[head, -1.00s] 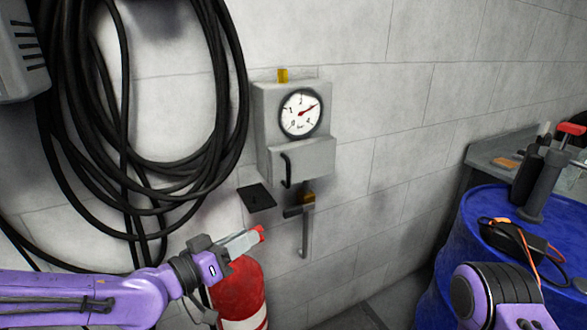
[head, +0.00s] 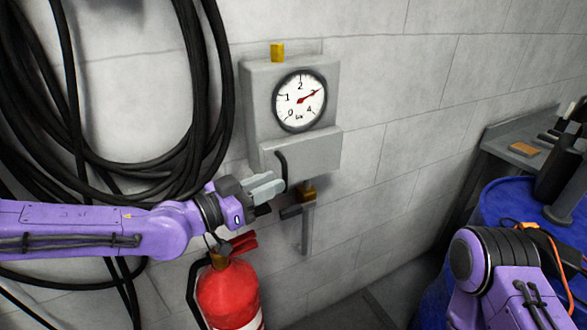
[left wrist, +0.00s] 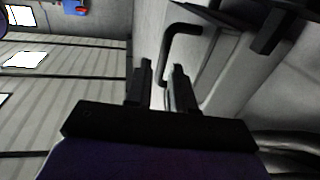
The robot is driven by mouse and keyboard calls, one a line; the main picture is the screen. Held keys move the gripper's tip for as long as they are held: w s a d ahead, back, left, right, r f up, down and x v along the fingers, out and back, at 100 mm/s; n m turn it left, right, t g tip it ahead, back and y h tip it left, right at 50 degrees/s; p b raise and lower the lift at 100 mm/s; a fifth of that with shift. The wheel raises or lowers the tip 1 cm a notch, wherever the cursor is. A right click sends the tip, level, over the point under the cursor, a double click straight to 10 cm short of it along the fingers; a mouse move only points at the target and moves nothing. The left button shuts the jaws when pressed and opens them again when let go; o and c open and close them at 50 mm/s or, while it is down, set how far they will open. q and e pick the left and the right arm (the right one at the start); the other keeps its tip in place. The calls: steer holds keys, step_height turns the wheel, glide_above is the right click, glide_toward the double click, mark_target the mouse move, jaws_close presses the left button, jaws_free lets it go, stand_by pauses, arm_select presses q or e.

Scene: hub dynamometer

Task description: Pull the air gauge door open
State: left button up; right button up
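The air gauge box (head: 258,110) hangs on the grey block wall, with a round white dial (head: 300,100) facing me. A raised grey panel (head: 312,152) below the dial has a black bar handle (head: 281,165) on its left side. The handle also shows in the left wrist view (left wrist: 165,55). My left gripper (head: 283,184) is at the handle's lower end. In the left wrist view its two fingers (left wrist: 163,75) are apart, with the handle's end in line with the gap. I cannot tell whether they touch it. The panel looks closed. My right gripper is out of view.
A red fire extinguisher (head: 228,295) stands below my left wrist. Black hose coils (head: 85,130) hang at the left. A brass fitting (head: 306,192) and grey pipe (head: 307,230) sit below the box. A blue drum (head: 500,205) stands at the right.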

mark_target(293, 174)
arm_select(q)
steer(key=p+x, duration=0.1)
steer(key=x, duration=0.5)
steer(key=shift+w+a+f, duration=0.1)
steer(key=shift+w, duration=0.2)
jaws_close()
steer(key=shift+d, duration=0.25)
